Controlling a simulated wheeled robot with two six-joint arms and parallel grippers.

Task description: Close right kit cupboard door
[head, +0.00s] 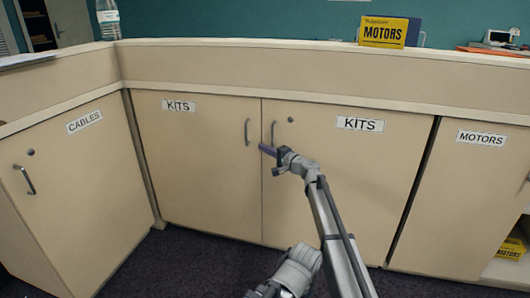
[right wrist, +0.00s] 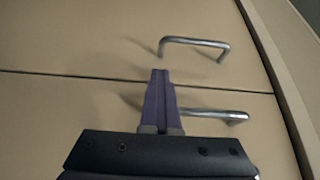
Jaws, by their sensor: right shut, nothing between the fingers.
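The right kit cupboard door (head: 345,185), marked KITS, looks flush with the left kit door (head: 205,165), with only a thin seam between them. In the right wrist view the seam is a thin dark line, with the left door (right wrist: 90,35) above and the right door (right wrist: 60,105) below. The right door's handle (head: 273,128) is partly hidden by my right gripper (head: 265,150). My right gripper is shut and empty, in front of the seam just below the handles; I cannot tell whether it touches. Its fingers also show in the right wrist view (right wrist: 160,75). My left gripper's fingers do not show.
A CABLES door (head: 85,150) stands at the left and a MOTORS door (head: 455,195) at the right, beside a dark gap. A yellow MOTORS box (head: 383,32) and a bottle (head: 108,20) stand on the counter top. An open shelf (head: 510,268) holds another yellow box (head: 512,247).

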